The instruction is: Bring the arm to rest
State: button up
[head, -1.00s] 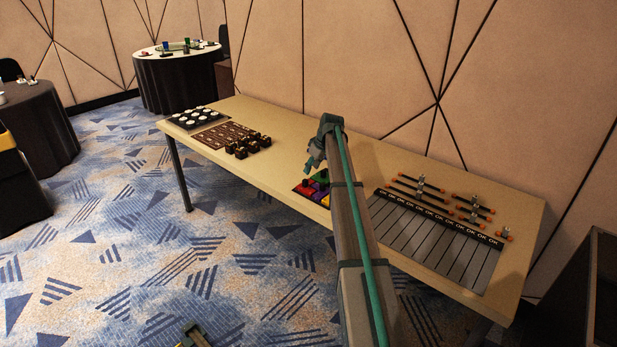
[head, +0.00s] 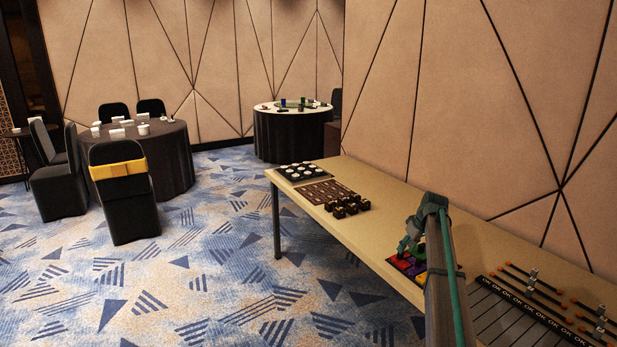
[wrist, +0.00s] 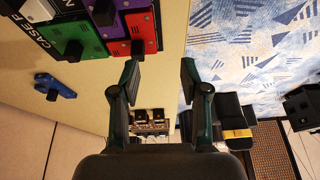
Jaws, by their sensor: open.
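My gripper (wrist: 160,75) is open, with its two dark green fingers apart and nothing between them. In the head view my gripper (head: 407,243) hangs at the end of my arm over the long beige table (head: 388,200). It is just above a colored case mat (head: 408,264) with red, yellow and purple areas. In the wrist view this colored mat (wrist: 68,50) is at the upper left, with green, red and purple panels and dark handled pieces on them. A blue piece (wrist: 55,87) lies on the bare table beside it.
Left along the table are dark blocks (head: 347,207), a brown grid board (head: 322,192) and a black tray of white discs (head: 300,171). A panel marked OK (head: 520,310) with rods lies at the right. Round tables (head: 290,138) and chairs (head: 122,195) stand beyond; blue patterned carpet is open.

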jog(key=s+a+f+m+g, duration=0.2)
jog(key=s+a+f, duration=1.5)
jog(key=s, duration=0.1)
jog(key=s+a+f+m+g+h, duration=0.1)
jog(key=s+a+f, duration=0.2)
jog(key=s, duration=0.5)
jog(key=s+a+f+m, duration=0.1)
jog(key=s+a+f, duration=0.25)
jog(key=s, duration=0.45)
jog(key=s+a+f+m+g+h, duration=0.15)
jog(key=s+a, duration=0.25)
jog(key=s, duration=0.4)
jog(key=s+f+g, duration=0.3)
jog(key=s+f, duration=0.6)
jog(key=s, duration=0.5)
jog(key=s+f+g, duration=0.3)
jog(key=s+f, duration=0.6)
jog(key=s, duration=0.5)
jog(key=shift+d+f+n+y, duration=0.25)
jog(key=shift+f+n+y, duration=0.1)
jog(key=shift+f+n, duration=0.1)
